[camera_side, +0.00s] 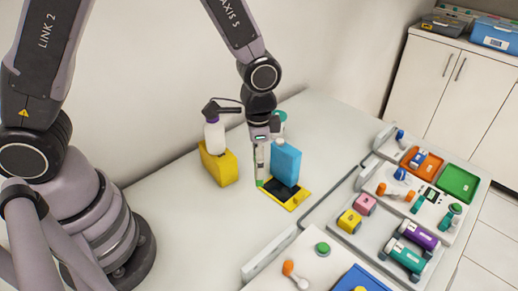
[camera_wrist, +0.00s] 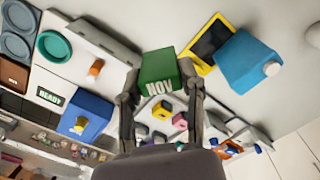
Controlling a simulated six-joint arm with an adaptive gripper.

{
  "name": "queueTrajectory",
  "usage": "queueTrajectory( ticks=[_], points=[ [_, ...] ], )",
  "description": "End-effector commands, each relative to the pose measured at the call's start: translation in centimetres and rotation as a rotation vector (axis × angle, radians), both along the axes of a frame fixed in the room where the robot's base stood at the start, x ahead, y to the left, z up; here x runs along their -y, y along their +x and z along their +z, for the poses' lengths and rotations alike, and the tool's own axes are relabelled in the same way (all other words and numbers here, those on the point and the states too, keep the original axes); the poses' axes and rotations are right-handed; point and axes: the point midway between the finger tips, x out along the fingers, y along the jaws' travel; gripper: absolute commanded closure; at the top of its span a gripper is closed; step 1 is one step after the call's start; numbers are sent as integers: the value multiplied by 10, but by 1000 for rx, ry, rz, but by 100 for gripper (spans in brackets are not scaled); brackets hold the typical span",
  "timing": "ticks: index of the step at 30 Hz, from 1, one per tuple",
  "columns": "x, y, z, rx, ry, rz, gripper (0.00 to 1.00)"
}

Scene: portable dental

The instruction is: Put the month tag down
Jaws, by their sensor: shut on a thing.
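The month tag is a green block marked "NOV" (camera_wrist: 158,75), held between the fingers of my gripper (camera_wrist: 160,88) in the wrist view. In the side view my gripper (camera_side: 262,160) points down just left of a blue bottle (camera_side: 285,161). Only a small green sliver of the tag (camera_side: 259,183) shows below the fingers there. A yellow-framed black pad (camera_side: 297,199) lies by the bottle's base. In the wrist view the pad (camera_wrist: 203,70) is just right of the tag. I cannot tell whether the tag touches the table.
Pink and yellow month blocks (camera_side: 350,221) sit on a grey tray at the right. More trays with coloured tools, including a green tray (camera_side: 459,182), lie beyond. The table front left of the pad is clear.

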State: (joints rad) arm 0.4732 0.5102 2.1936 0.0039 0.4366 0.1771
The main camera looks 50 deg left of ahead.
Motion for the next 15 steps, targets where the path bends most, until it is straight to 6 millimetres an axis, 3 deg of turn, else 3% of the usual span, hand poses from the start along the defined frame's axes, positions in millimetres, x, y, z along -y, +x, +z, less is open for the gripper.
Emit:
queueTrajectory(
  ticks=[3, 9, 15],
  points=[
    [10, -30, 1, 0, 0, -66, 90],
    [17, -65, -1, -1, 1, -142, 90],
    [16, -62, -34, -6, 3, -133, 90]
  ],
)
